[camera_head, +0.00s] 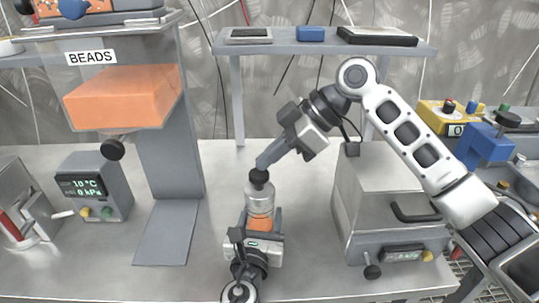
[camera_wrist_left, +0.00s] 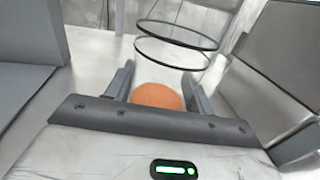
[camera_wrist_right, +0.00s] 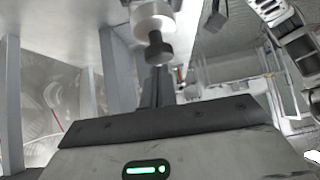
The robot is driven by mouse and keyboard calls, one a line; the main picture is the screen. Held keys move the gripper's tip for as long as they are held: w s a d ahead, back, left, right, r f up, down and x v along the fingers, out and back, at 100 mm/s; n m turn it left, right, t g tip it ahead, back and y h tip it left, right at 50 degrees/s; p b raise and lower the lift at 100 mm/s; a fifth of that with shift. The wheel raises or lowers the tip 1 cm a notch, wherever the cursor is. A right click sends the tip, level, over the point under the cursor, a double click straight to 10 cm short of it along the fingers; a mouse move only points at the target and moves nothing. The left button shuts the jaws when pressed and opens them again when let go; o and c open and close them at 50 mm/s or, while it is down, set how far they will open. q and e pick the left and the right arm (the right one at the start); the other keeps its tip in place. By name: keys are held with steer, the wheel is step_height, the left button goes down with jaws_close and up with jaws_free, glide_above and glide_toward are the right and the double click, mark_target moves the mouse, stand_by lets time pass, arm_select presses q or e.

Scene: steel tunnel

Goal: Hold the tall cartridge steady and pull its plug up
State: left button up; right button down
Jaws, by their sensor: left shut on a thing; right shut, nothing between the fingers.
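The tall cartridge (camera_head: 259,198) stands upright on the bench in the middle of the head view, with a clear grey upper body and an orange lower part. Its dark plug (camera_head: 260,177) sits on top. My left gripper (camera_head: 261,224) is shut around the orange lower part, which shows between its fingers in the left wrist view (camera_wrist_left: 158,96). My right gripper (camera_head: 263,163) is shut and empty, tilted down with its fingertips just above the plug. In the right wrist view the plug (camera_wrist_right: 156,48) is beyond the fingertips (camera_wrist_right: 155,80); whether they touch is unclear.
A BEADS hopper (camera_head: 125,97) with a grey stand is at left, beside a gauge box (camera_head: 95,187). A grey box with a handle (camera_head: 390,205) stands at right. A shelf (camera_head: 325,48) crosses behind. Bare bench lies around the cartridge.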

steer(key=a+r+v, duration=0.1)
steer(key=v, duration=1)
steer(key=shift+r, duration=0.65)
steer(key=c, duration=1.9)
jaws_free()
steer(key=shift+r, duration=0.2)
steer(key=o, duration=0.5)
steer(key=shift+w+d, duration=0.1)
steer(key=shift+d, duration=0.05)
steer(key=o, duration=0.4)
steer(key=shift+w+f+t+y, duration=0.2)
steer(key=shift+f+t+y, duration=0.1)
steer(key=shift+t, duration=0.2)
steer(key=m+t+y, duration=0.3)
steer(key=m+t, duration=0.6)
steer(key=t, duration=0.3)
glide_toward(259, 177)
steer(key=x, duration=0.7)
steer(key=f+x, duration=0.1)
steer(key=x, duration=0.3)
steer(key=shift+w+d, duration=0.25)
steer(key=shift+d, duration=0.1)
